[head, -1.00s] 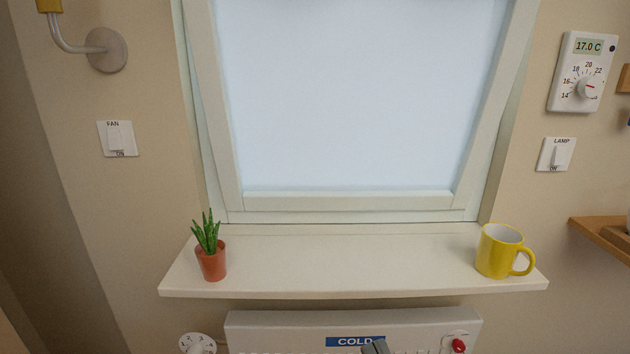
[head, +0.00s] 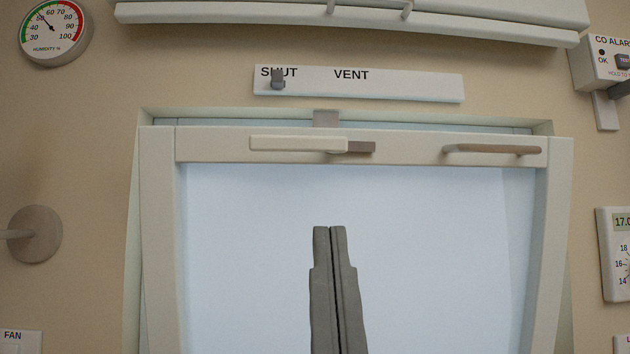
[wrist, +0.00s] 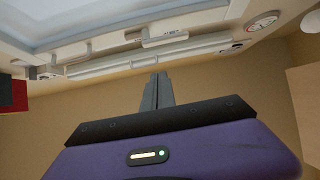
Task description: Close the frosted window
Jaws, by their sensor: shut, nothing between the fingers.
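The frosted window (head: 250,260) has a pale frame and a milky pane. Its sash top rail (head: 410,150) stands away from the fixed frame, with a gap along the top, so the window is tilted open. A light handle with a grey-brown end (head: 300,144) and a brown-grey pull bar (head: 492,149) are on the top rail. A small grey catch (head: 326,118) sits above the rail. My gripper (head: 330,228) is shut and empty, pointing up in front of the pane. It also shows in the wrist view (wrist: 157,76).
Above the window is a SHUT/VENT plate (head: 400,85), its slider (head: 278,79) at SHUT. A pale horizontal housing (head: 350,20) runs above that. A humidity dial (head: 55,32) and grey wall mount (head: 35,234) are left; a CO alarm (head: 603,65) and thermostat (head: 614,252) are right.

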